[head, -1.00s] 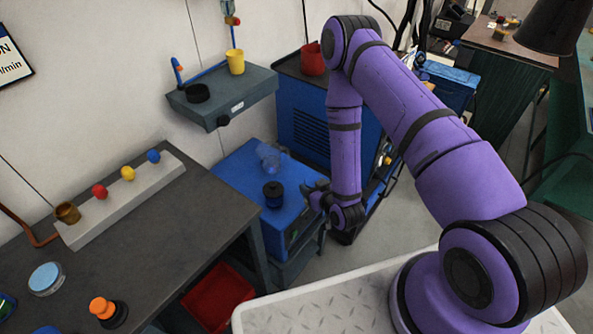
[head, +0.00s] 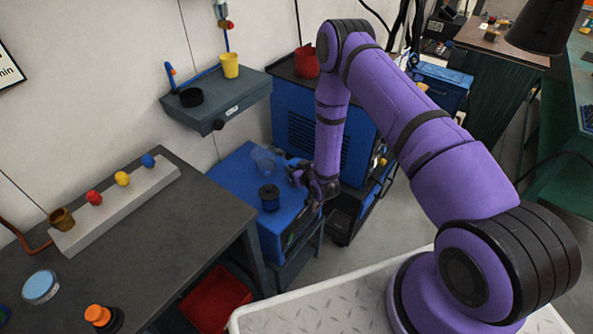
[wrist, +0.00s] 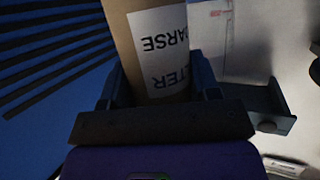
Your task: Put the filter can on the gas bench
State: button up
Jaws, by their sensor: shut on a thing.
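My gripper (head: 298,173) is over the right edge of the blue cabinet top. In the wrist view my gripper (wrist: 160,90) is shut on the filter can (wrist: 160,50), which is tan with a white label; "ARSE" and "LTER" show upside down. I cannot make the can out in the head view, where my wrist may hide it. The dark grey bench (head: 150,235) at left carries a pale strip with red, yellow and blue knobs; it looks like the gas bench, though no label shows.
A translucent blue cup (head: 263,160) and a dark spool (head: 269,198) stand on the blue cabinet (head: 232,178). A wall shelf (head: 215,100) holds a yellow cup and a black ring. The bench has a light-blue disc (head: 41,287) and an orange-topped item (head: 99,315). Its middle is clear.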

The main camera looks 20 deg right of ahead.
jog(key=shift+f, duration=0.6)
jog(key=o, duration=1)
jog(key=shift+f, duration=0.1)
jog(key=shift+c, duration=0.2)
jog(key=v, duration=1.2)
jog(key=shift+r, duration=0.2)
